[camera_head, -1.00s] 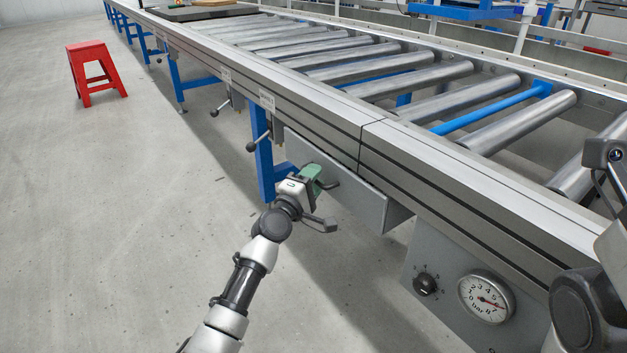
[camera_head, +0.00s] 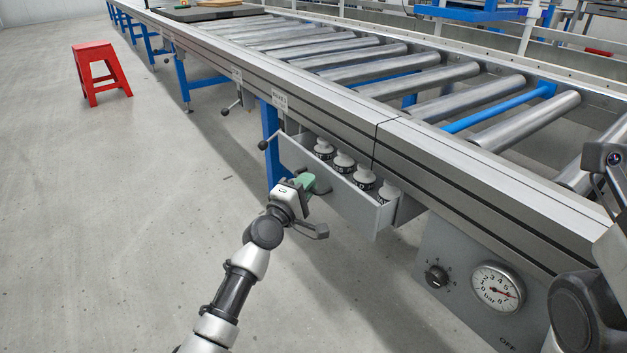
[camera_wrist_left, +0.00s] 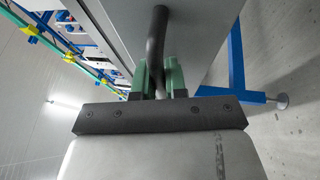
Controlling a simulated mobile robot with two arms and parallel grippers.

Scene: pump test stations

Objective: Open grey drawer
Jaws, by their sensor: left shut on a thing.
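The grey drawer (camera_head: 345,203) under the roller conveyor is partly pulled out. Several white bottles with black labels (camera_head: 345,163) stand in a row inside it. My left gripper (camera_head: 308,182) is at the drawer's front. In the left wrist view its green fingers (camera_wrist_left: 158,78) are closed around the dark bar handle (camera_wrist_left: 157,45) on the grey front panel (camera_wrist_left: 195,25). In the head view the handle is mostly hidden by the gripper. Part of my right arm shows at the right edge, but its gripper is out of view.
The conveyor (camera_head: 420,150) runs above the drawer. A grey panel with a knob and a pressure gauge (camera_head: 497,287) hangs right of it. A blue leg (camera_head: 270,140) stands left of it. A red stool (camera_head: 100,72) is far left. The floor in front is clear.

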